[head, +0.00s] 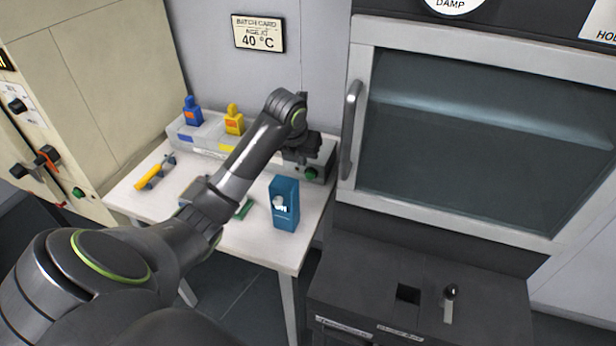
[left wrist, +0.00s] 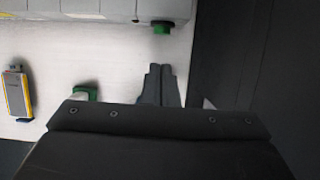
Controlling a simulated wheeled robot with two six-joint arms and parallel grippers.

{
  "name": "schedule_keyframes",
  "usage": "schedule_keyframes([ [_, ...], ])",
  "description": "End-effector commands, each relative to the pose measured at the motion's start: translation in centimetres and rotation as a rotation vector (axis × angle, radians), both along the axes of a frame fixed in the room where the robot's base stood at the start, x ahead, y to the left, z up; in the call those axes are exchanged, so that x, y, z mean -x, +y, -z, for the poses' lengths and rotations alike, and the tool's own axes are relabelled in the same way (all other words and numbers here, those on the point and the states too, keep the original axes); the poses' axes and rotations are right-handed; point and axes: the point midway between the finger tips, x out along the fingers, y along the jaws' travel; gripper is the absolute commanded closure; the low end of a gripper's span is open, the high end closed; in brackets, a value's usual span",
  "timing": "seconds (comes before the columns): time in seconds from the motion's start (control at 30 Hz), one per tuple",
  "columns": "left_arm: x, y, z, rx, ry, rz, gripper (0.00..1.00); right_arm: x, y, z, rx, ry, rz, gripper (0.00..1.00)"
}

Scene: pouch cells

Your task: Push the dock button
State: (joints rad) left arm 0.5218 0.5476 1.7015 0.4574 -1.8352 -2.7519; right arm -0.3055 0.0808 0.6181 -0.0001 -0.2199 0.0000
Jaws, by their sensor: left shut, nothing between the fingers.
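The green dock button (head: 311,174) is on the front of a small grey dock box (head: 325,168) at the table's back right. In the left wrist view the button (left wrist: 162,28) sticks out below the dock's edge (left wrist: 172,9). My left gripper (head: 303,158) is over the dock in the head view and hides part of it. In the left wrist view its fingertips (left wrist: 160,68) are shut and empty. They point at the button, with a strip of white table showing between. My right gripper is out of view.
A blue box (head: 285,212) stands at the table's (head: 262,247) front right. A rack (head: 205,142) with blue and yellow bottles is at the back. A yellow tool (head: 149,176) lies left. The glass-doored cabinet's handle (head: 349,128) is just right of the dock.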

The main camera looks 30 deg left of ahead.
Motion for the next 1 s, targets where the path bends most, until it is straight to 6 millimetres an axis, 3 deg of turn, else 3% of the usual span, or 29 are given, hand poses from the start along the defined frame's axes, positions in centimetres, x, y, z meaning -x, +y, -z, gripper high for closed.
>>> schedule_keyframes([
  [0.37, -0.3, 0.1, 0.9, 0.001, 0.002, -0.002, 1.00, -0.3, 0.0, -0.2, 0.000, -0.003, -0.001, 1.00],
  [0.7, -2.3, 0.5, 6.2, 0.002, 0.005, -0.002, 1.00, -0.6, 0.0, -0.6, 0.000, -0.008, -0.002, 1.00],
  [1.0, -3.4, 0.8, 9.0, 0.000, 0.001, 0.000, 1.00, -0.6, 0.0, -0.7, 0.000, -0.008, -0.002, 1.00],
])
